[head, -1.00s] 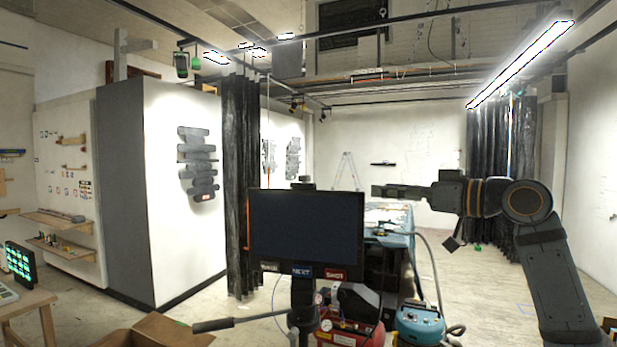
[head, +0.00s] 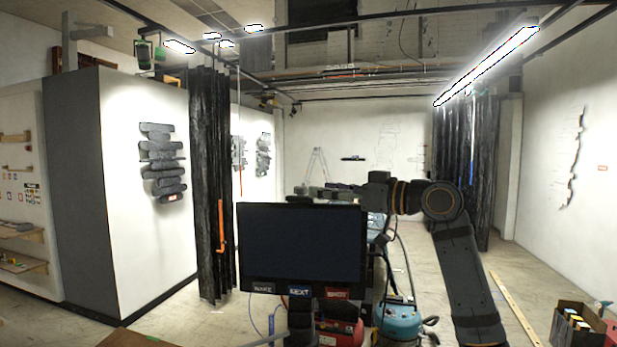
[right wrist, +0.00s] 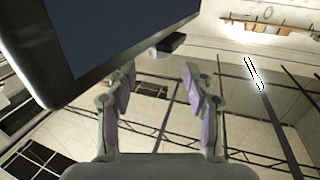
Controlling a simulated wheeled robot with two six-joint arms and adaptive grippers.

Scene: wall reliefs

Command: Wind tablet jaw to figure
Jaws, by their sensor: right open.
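The dark tablet (head: 302,246) stands upright on its stand in the head view, with WAKE, NEXT and SHOT labels along its lower edge. A small dark block (head: 299,199) sits at its top edge, perhaps the jaw. My right gripper (head: 318,190) is just above and behind that edge. In the right wrist view, my right gripper (right wrist: 158,72) is open and empty, and the tablet (right wrist: 115,35) fills the upper left. A dark block (right wrist: 172,43) protrudes from its edge just beyond the fingertips, apparently without contact. My left gripper is out of view.
Grey slab reliefs (head: 163,163) hang on the white partition at left. A black curtain (head: 211,185) stands beside it. A blue machine (head: 399,318) and a red compressor (head: 340,331) are on the floor behind the tablet. The floor at right is largely clear, with a box (head: 577,325) at the edge.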

